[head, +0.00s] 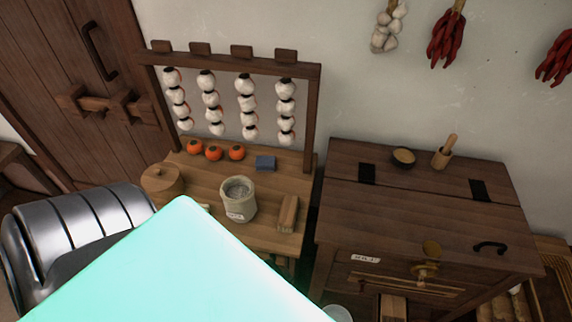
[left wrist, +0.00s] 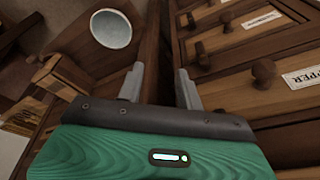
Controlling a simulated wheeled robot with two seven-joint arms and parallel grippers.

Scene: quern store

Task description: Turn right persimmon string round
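Several strings of whitish persimmons hang side by side from a dark wooden rack (head: 312,118) at the back of a wooden table. The right persimmon string (head: 286,108) hangs nearest the rack's right post, with whitish fruits and dark caps; a little orange shows at its edges. Nothing of mine touches it. My left gripper (left wrist: 160,86) shows in the left wrist view, its two fingers apart with nothing between them, near drawer fronts and away from the strings. Its fingers do not show in the head view. My right gripper is in neither view.
The table (head: 208,180) bears orange persimmons (head: 213,153), a blue block (head: 265,162), a pot (head: 238,200), a round lidded box (head: 162,182) and a wooden block (head: 288,213). A dark chest (head: 420,205) stands right. Drawers (left wrist: 260,70) and a pale round vessel (left wrist: 111,29) lie near my left gripper.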

